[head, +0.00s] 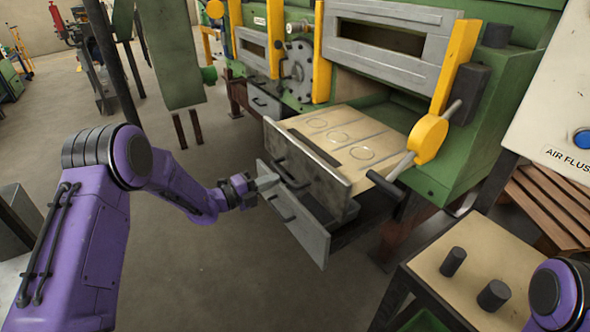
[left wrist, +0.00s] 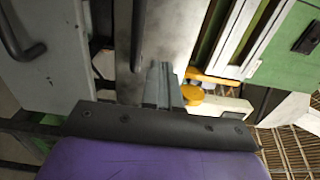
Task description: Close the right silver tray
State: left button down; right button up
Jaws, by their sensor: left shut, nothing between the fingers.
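Two silver tray fronts with dark bar handles stand out from the green furnace's right side in the head view. The upper front (head: 325,178) stands above the lower silver tray front (head: 312,238), and both are pulled out. I cannot tell which one the task names. In the left wrist view, the shut fingers (left wrist: 163,88) point at a silver panel (left wrist: 172,30) beside a dark handle. My right gripper is out of view.
A tan surface (head: 372,133) with round outlines lies behind the upper front. A yellow-ended lever (head: 428,139) is to its right. A table (head: 490,255) with two dark cylinders stands at lower right. A smaller silver front (head: 264,103) is farther left.

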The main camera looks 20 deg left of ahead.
aim_at(304, 168)
pick_arm(q)
jog(key=p+x, duration=0.1)
jog(key=x, duration=0.6)
jog(key=shift+w+d+p, duration=0.25)
jog(key=shift+p, duration=0.1)
jog(key=shift+w+d, duration=0.2)
jog(key=shift+w, duration=0.1)
